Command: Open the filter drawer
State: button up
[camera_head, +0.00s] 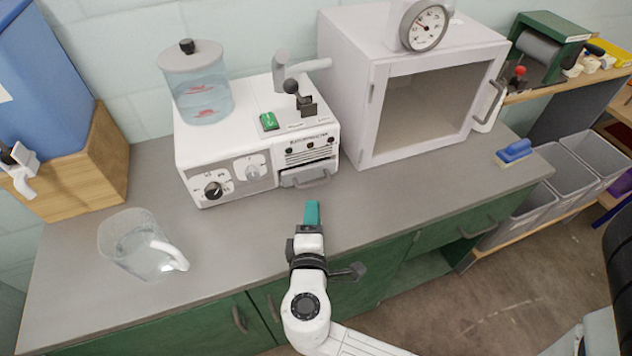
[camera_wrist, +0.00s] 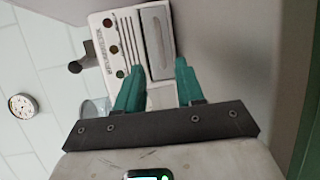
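The filter drawer (camera_head: 309,179) is a small light-grey drawer with a bar handle, low on the right of the white machine's (camera_head: 215,187) front. It looks closed. In the wrist view, the drawer front (camera_wrist: 157,42) appears just beyond my fingertips, under the slotted panel. My gripper (camera_head: 312,206) is in front of the drawer, over the front part of the counter. Its teal fingers (camera_wrist: 159,70) are spread apart with nothing held between them. It appears apart from the handle, but the exact gap is hard to judge.
A clear jug (camera_head: 135,245) stands at the left of the grey counter (camera_head: 395,200). A blue brush (camera_head: 514,152) lies far right. The counter between is clear.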

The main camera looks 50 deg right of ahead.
aim_at(292, 175)
jog(key=p+x, duration=0.1)
jog(key=x, duration=0.9)
jog(key=shift+s, duration=0.1)
jog(key=shift+c, duration=0.3)
grip_shut()
